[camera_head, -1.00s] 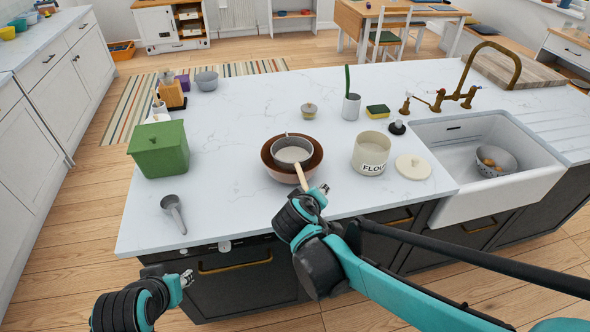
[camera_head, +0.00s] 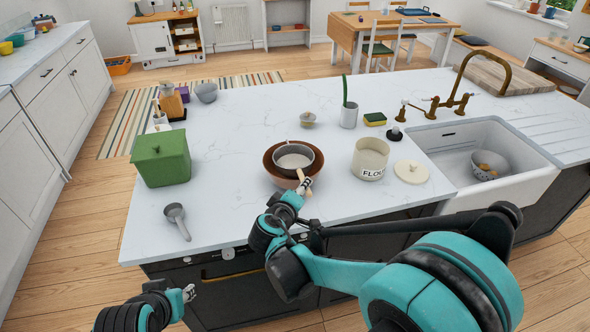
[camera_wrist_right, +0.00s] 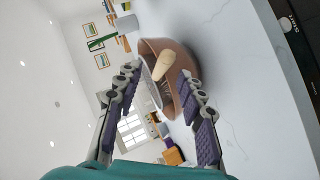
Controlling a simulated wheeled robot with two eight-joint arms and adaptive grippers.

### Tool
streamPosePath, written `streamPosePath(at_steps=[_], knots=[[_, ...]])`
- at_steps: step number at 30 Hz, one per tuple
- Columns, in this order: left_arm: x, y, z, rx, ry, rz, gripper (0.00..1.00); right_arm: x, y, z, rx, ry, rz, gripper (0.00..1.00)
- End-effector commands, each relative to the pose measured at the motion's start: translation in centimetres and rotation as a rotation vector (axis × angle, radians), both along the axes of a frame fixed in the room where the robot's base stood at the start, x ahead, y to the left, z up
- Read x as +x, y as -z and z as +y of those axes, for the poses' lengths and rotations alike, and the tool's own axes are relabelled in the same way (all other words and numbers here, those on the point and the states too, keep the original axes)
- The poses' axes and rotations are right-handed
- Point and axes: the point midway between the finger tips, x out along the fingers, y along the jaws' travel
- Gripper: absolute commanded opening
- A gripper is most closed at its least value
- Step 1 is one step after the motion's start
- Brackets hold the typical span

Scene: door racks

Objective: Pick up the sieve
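The sieve is a round grey pan (camera_head: 294,156) with a pale wooden handle (camera_head: 308,190). It rests in a brown bowl (camera_head: 269,170) near the counter's front edge, its handle over the bowl's front rim. My right gripper (camera_head: 299,191) is at the handle in the head view. In the right wrist view its fingers (camera_wrist_right: 161,82) are spread apart. The wooden handle (camera_wrist_right: 164,60) shows between and beyond the fingertips, with a gap on each side. The brown bowl (camera_wrist_right: 184,62) lies behind it. My left gripper (camera_head: 189,292) is low in front of the counter; its opening is too small to tell.
A flour tin (camera_head: 370,160) and its lid (camera_head: 411,172) stand right of the bowl. A green box (camera_head: 161,158) and grey scoop (camera_head: 176,218) are on the left. A sink (camera_head: 454,150) is at the right. The counter (camera_head: 232,185) between scoop and bowl is clear.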

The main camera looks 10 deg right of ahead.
Motion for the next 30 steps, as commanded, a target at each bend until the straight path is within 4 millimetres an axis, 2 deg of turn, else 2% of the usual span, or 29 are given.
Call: streamPosePath(at_steps=[11, 18, 19, 23, 30], knots=[[0.0, 2.1, 0.0, 0.000, 0.000, 0.000, 0.35, 3.9, 2.3, -2.2, 0.001, 0.002, 0.001, 0.39], [0.0, 2.0, 0.0, 0.000, 0.000, 0.000, 0.35, 4.2, 2.2, -2.3, 0.001, -0.001, 0.000, 0.39], [0.0, 2.0, 0.0, 0.000, 0.000, 0.000, 0.35, 4.2, 2.2, -2.3, 0.001, -0.001, 0.000, 0.34], [0.0, 2.0, 0.0, 0.000, 0.000, 0.000, 0.35, 4.2, 2.2, -2.3, 0.001, -0.001, 0.000, 0.00], [0.0, 2.0, 0.0, 0.000, 0.000, 0.000, 0.35, 4.2, 2.2, -2.3, 0.001, -0.001, 0.000, 0.00]])
